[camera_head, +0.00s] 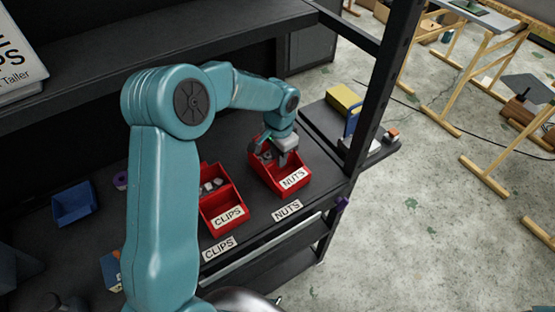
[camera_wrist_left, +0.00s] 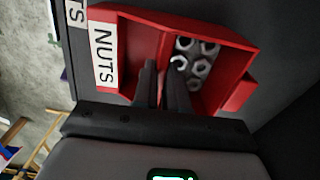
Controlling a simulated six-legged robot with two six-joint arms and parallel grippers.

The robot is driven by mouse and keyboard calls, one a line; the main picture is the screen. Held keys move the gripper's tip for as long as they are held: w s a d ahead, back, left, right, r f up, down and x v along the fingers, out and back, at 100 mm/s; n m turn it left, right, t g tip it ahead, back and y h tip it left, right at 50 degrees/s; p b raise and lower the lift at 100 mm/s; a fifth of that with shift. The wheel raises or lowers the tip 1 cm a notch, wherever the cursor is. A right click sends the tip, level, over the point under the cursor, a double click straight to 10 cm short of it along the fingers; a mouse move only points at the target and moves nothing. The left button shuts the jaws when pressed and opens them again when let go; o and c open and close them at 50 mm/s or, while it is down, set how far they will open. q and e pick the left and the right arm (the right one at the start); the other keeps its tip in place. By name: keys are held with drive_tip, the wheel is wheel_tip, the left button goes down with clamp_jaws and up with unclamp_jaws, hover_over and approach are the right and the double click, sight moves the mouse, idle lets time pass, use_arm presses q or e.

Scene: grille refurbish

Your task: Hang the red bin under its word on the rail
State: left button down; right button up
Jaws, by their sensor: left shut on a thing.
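A red bin labelled NUTS (camera_head: 262,177) is at the right end of the dark shelf. It also shows in the left wrist view (camera_wrist_left: 212,25), with several nuts (camera_wrist_left: 200,68) in one compartment. My left gripper (camera_head: 283,150) reaches down into it from above. In the left wrist view its two fingers (camera_wrist_left: 163,72) are closed on the bin's middle divider. A second red bin labelled CLIPS (camera_head: 217,199) stands to its left. A NUTS label (camera_head: 287,210) and a CLIPS label (camera_head: 219,248) are on the shelf front below the bins. Whether the NUTS bin is lifted, I cannot tell.
A blue bin (camera_head: 74,203) sits at the far left of the shelf. A dark upright post (camera_head: 382,85) stands right of the NUTS bin. Beyond it, a side ledge holds a yellow box (camera_head: 343,99). An upper shelf (camera_head: 180,45) overhangs the back.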

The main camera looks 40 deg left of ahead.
use_arm(q)
drive_tip(key=shift+r+p, duration=0.45)
drive_tip(key=shift+r, duration=0.4)
use_arm(e)
drive_tip(key=shift+r, duration=0.5)
use_arm(q)
drive_tip(key=shift+r+p, duration=1.15)
drive_tip(key=shift+r, duration=0.55)
use_arm(e)
wheel_tip(320, 180, up, 2)
drive_tip(key=shift+r, duration=0.1)
